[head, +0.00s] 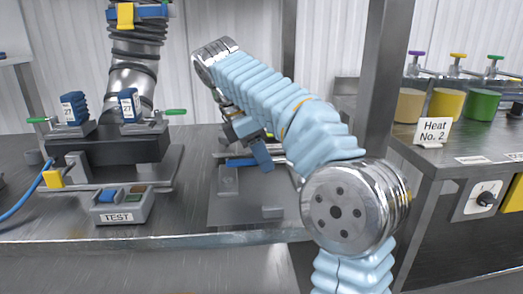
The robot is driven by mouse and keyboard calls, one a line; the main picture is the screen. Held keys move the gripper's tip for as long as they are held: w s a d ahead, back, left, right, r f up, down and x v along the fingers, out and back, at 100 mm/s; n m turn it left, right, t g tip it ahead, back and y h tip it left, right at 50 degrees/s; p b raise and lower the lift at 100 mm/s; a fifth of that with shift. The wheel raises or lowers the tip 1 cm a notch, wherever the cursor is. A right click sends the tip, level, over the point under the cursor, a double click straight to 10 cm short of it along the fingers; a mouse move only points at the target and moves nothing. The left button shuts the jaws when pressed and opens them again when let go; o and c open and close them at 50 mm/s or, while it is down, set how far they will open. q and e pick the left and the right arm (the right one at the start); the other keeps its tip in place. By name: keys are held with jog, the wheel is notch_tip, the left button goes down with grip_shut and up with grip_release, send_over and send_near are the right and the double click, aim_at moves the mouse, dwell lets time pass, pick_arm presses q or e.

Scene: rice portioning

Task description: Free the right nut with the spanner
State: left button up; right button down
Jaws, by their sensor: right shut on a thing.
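My right gripper (257,142) hangs at the end of my blue-sleeved arm, over the dark plate on the bench. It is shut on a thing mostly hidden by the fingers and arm. A blue bar (241,162), perhaps the spanner's handle, lies level right beside the fingertips; I cannot tell if it is the thing held. I cannot make out the right nut; the arm hides part of the area behind the gripper. My left gripper is not in view.
A fixture with two blue blocks (128,104) and green handles stands on the left, below a ridged metal column (135,65). In front is a TEST box (122,206). The front bench strip is mostly clear.

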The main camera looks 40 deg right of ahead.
jog(key=shift+f, duration=0.5)
jog(key=shift+f, duration=0.3)
dwell(1.1)
jog(key=shift+w+f, duration=0.1)
jog(key=shift+f, duration=0.15)
jog(key=shift+f, duration=0.25)
dwell(0.7)
jog(key=shift+s+a+n+t+h, duration=0.35)
jog(key=shift+s+n, duration=0.4)
jog(key=shift+n, duration=0.15)
